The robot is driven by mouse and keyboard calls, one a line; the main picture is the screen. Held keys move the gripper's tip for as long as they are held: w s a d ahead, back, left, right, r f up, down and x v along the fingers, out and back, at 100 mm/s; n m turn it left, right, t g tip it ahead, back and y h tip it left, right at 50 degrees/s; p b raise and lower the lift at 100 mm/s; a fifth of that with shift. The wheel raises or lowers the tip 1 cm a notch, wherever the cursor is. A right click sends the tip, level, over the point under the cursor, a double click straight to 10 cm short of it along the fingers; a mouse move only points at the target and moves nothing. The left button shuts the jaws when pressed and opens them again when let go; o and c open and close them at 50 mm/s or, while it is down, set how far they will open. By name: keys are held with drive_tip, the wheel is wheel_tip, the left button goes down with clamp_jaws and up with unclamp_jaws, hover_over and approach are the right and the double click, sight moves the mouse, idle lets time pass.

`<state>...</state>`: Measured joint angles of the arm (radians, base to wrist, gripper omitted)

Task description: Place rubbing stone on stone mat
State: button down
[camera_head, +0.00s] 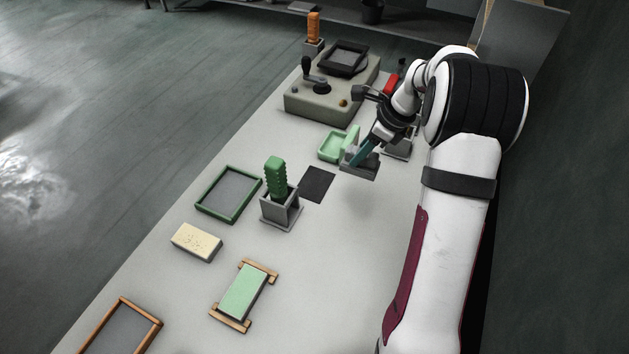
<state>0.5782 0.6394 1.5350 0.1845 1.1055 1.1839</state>
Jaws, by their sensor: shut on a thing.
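The rubbing stone (352,171) is a grey block, and my gripper (362,157) is shut on it from above. The stone hangs a little above the table, with a soft shadow below it. The fingers partly cover its top. The stone mat (317,184) is a flat dark square on the table, bare, to the left of and slightly nearer than the held stone.
A light green tray (331,147) sits close behind the stone. A green-handled tool (275,180) stands upright in a grey holder (281,212) just left of the mat. A control box (330,105) is at the back. Clear table lies in front of the mat.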

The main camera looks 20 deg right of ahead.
drive_tip(key=shift+w+a+f, duration=1.25)
drive_tip(key=shift+a+f, duration=0.15)
drive_tip(key=shift+f, duration=0.4)
drive_tip(key=shift+w+a+f, duration=1.3)
drive_tip(key=shift+a+f, duration=0.1)
drive_tip(key=shift+f, duration=0.45)
drive_tip(key=shift+w+a+f, duration=1.25)
drive_tip(key=shift+a+f, duration=0.15)
drive_tip(key=shift+f, duration=0.4)
drive_tip(key=shift+f, duration=0.1)
drive_tip(key=c, duration=0.5)
unclamp_jaws()
